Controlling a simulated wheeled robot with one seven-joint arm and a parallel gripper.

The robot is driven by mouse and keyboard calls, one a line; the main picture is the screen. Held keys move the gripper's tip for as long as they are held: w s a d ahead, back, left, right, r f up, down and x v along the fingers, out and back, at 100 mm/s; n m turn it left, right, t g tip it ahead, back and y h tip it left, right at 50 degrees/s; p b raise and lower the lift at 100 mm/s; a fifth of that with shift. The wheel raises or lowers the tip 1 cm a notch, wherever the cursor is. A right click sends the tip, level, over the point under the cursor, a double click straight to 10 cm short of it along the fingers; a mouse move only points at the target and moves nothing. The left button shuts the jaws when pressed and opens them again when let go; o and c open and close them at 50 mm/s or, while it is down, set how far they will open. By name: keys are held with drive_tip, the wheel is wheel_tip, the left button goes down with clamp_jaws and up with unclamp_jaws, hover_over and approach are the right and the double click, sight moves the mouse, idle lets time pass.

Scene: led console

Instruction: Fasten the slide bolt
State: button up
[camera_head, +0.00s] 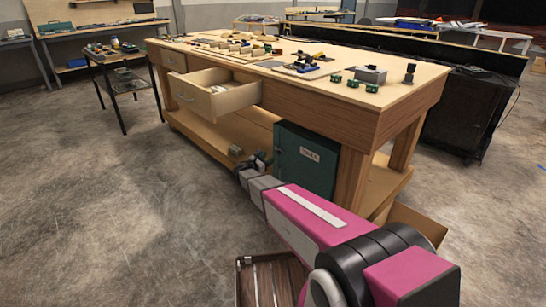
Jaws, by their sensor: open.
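A dark green cabinet (304,177) with a small pale label (310,155) stands under the near end of the wooden workbench. I cannot make out a slide bolt for certain; it may be too small or hidden behind my gripper. My gripper (260,159) is at the end of my magenta and grey arm, by the left edge of the cabinet's front. Its fingers are small and dark here. It is open, and I see nothing held in it. Whether it touches the cabinet is unclear.
The workbench (408,98) carries several small parts and green blocks. Its drawer (217,98) stands pulled out, above and left of my gripper. A small grey object (235,150) lies on the lower shelf.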

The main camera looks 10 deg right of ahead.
drive_tip(key=shift+v, duration=2)
drive_tip(key=s+d+m+g+y, duration=0.2)
drive_tip(key=s+d+m+g, duration=0.3)
drive_tip(key=s, duration=0.4)
drive_tip(key=s+d+m+g+y, duration=0.3)
drive_tip(key=s+d+m+g, duration=0.1)
drive_tip(key=s+d+m, duration=0.4)
drive_tip(key=s+a+r+m+g+y, duration=0.2)
drive_tip(key=s+m+y, duration=0.7)
drive_tip(key=s, duration=0.6)
drive_tip(key=shift+s+a+r+m, duration=0.35)
drive_tip(key=shift+r+m, duration=0.35)
drive_tip(key=shift+m, duration=0.3)
